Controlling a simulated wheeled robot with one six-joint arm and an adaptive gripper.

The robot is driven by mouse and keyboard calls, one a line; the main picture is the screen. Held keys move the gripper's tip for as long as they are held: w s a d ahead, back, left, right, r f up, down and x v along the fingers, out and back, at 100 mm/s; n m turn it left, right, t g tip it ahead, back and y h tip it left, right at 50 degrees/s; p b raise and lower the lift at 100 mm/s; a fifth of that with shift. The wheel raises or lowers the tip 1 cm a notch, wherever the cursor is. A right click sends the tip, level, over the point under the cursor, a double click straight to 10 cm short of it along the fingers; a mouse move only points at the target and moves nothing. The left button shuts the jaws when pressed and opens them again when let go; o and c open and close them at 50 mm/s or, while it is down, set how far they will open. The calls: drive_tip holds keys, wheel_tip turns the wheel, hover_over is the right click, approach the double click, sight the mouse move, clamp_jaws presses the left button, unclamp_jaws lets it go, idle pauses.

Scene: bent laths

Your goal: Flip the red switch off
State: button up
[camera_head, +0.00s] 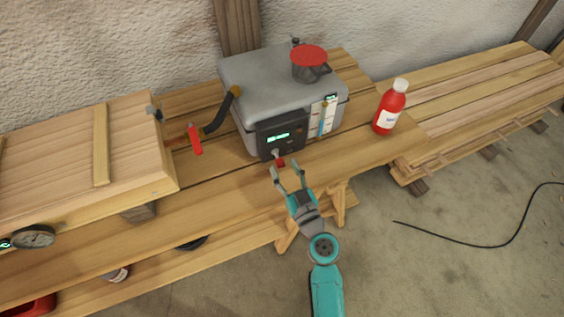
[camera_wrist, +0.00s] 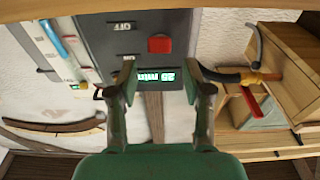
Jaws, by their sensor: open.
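The red switch (camera_head: 280,162) sits low on the dark control panel (camera_head: 268,142) at the front of a grey metal box. In the wrist view the red switch (camera_wrist: 160,44) appears as a square block above the gap between my fingers, near an OFF label (camera_wrist: 122,27). My gripper (camera_head: 286,171) is open and empty, just in front of the panel and close to the switch. In the wrist view my gripper (camera_wrist: 160,76) has its two fingers apart, with the lit green display (camera_wrist: 156,76) seen between them. I cannot tell whether a finger touches the switch.
The grey box (camera_head: 250,72) stands on a wooden bench, with a red-lidded jug (camera_head: 309,66) on top. A red bottle (camera_head: 390,107) stands to its right. A dark hose (camera_head: 220,113) and red-handled valve (camera_head: 195,140) join it to a wooden chest (camera_head: 75,150) at left.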

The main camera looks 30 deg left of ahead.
drive_tip(key=r+v, duration=0.1)
drive_tip(key=v, duration=0.8)
drive_tip(key=shift+f, duration=0.5)
drive_tip(key=s+d+f+m+t+h, duration=0.1)
drive_tip(key=s+d+f+m+h, duration=0.2)
drive_tip(key=d, duration=0.4)
drive_tip(key=s+d+f+m+t+h, duration=0.1)
drive_tip(key=s+d+f+h, duration=0.15)
drive_tip(key=s+d, duration=0.35)
drive_tip(key=s+d+f+m+t+h, duration=0.1)
drive_tip(key=s+d+f+m+h, duration=0.25)
drive_tip(key=d, duration=0.45)
drive_tip(key=s+d+r+m+h, duration=0.1)
drive_tip(key=s+d+r+h, duration=0.2)
drive_tip(key=s+d+r, duration=0.2)
drive_tip(key=s+d+r+m+h, duration=0.2)
drive_tip(key=s+d+r, duration=0.4)
drive_tip(key=s, duration=0.6)
drive_tip(key=shift+d+r+t+h, duration=0.15)
drive_tip(key=shift+r+t+h, duration=0.15)
drive_tip(key=shift+r+h, duration=0.6)
